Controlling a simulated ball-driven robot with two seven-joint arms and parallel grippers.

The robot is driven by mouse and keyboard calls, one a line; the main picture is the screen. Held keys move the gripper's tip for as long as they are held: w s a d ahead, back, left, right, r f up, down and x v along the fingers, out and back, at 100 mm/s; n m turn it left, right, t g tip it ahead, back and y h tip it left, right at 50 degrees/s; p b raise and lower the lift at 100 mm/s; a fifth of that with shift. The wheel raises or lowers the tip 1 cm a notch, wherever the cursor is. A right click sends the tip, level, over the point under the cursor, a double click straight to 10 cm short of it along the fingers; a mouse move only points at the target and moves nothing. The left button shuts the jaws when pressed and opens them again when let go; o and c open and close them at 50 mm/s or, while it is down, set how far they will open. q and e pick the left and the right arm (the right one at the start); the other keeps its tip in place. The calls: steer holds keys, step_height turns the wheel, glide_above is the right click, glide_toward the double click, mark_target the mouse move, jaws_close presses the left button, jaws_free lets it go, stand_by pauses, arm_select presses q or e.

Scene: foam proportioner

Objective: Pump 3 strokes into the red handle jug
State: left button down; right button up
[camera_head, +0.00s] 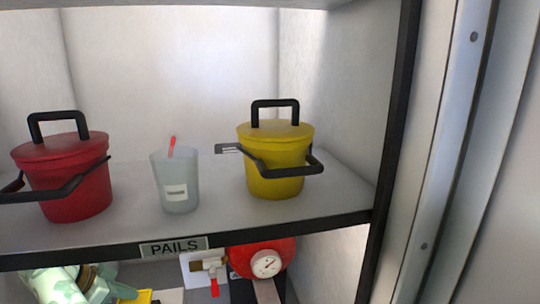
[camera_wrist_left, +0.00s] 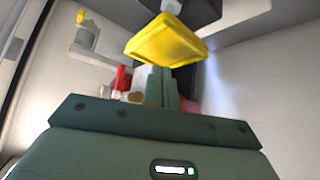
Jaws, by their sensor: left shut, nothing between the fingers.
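My left gripper (camera_head: 122,291) is low at the left in the head view, below the shelf and partly cut off by the bottom edge. It is shut and empty. In the wrist view its green fingers (camera_wrist_left: 158,85) point away from the camera, toward a yellow block-like part (camera_wrist_left: 166,42). A bit of yellow (camera_head: 142,297) also shows beside the gripper in the head view. I cannot tell whether they touch. A small red thing (camera_wrist_left: 122,79) shows left of the fingers; I cannot tell whether it is the red handle jug. My right gripper is not in view.
The shelf marked PAILS (camera_head: 300,224) holds a red pail (camera_head: 72,178), a clear beaker (camera_head: 177,182) with a red stick, and a yellow pail (camera_head: 273,165). Below it are a red-handled valve (camera_head: 212,268) and a red gauge body (camera_head: 266,260). A dark post edges the right.

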arm_select(q)
steer(key=shift+f, duration=0.1)
steer(key=shift+f+b, duration=2.4)
steer(key=shift+f, duration=0.5)
steer(key=shift+r, duration=0.1)
steer(key=shift+r+p, duration=2.2)
steer(key=shift+r, duration=0.75)
steer(key=shift+f, duration=0.1)
